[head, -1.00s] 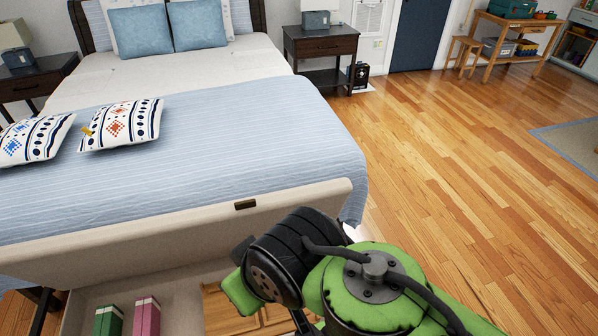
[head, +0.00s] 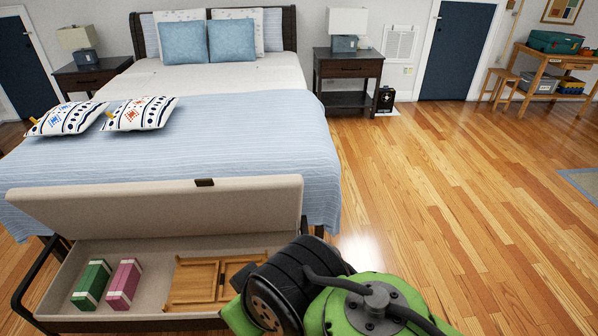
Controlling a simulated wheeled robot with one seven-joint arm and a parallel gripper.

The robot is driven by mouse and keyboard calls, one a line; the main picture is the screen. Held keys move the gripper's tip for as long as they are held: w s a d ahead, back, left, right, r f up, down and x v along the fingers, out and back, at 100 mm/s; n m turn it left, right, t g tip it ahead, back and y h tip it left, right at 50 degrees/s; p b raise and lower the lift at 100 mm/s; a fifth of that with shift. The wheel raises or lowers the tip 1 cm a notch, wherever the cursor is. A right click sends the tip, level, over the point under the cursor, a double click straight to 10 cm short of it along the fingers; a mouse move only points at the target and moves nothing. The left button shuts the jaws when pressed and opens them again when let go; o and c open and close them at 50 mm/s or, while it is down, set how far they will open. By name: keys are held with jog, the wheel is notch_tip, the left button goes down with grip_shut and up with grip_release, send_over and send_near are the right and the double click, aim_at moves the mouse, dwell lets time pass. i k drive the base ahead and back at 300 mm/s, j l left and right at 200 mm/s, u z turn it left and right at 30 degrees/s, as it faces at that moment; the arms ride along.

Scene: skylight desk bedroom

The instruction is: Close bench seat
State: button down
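The storage bench (head: 75,319) stands at the foot of the bed, in the lower left of the head view. Its padded beige seat lid (head: 150,208) is raised, standing steeply tilted at the bench's far side. A dark tab (head: 204,183) sits on the lid's top edge. Inside the open bench lie a green box (head: 91,284), a pink box (head: 123,284) and a wooden framed piece (head: 198,280). My green and black arm covers the bench's right front corner. My gripper's fingers are hidden or out of frame.
The bed (head: 240,140) with a blue cover and two patterned pillows (head: 140,113) is right behind the lid. A dark nightstand (head: 347,72) stands beyond at the right. The wooden floor (head: 450,190) to the right is clear.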

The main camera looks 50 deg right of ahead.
aim_at(245, 204)
jog(key=k+l+u, duration=0.35)
jog(key=l, duration=0.35)
jog(key=k+l+u, duration=0.35)
jog(key=k+l, duration=0.2)
jog(key=l+u, duration=0.25)
jog(key=l, duration=0.25)
jog(key=k+l+u, duration=0.2)
jog(key=l, duration=0.3)
jog(key=l+u, duration=0.25)
jog(key=l, duration=0.3)
jog(key=i+l+u, duration=0.2)
jog(key=l, duration=0.15)
jog(key=i+l+u, duration=0.15)
jog(key=l, duration=0.2)
jog(key=i+l+u, duration=0.2)
jog(key=l, duration=0.2)
jog(key=l+u, duration=0.15)
jog(key=l, duration=0.2)
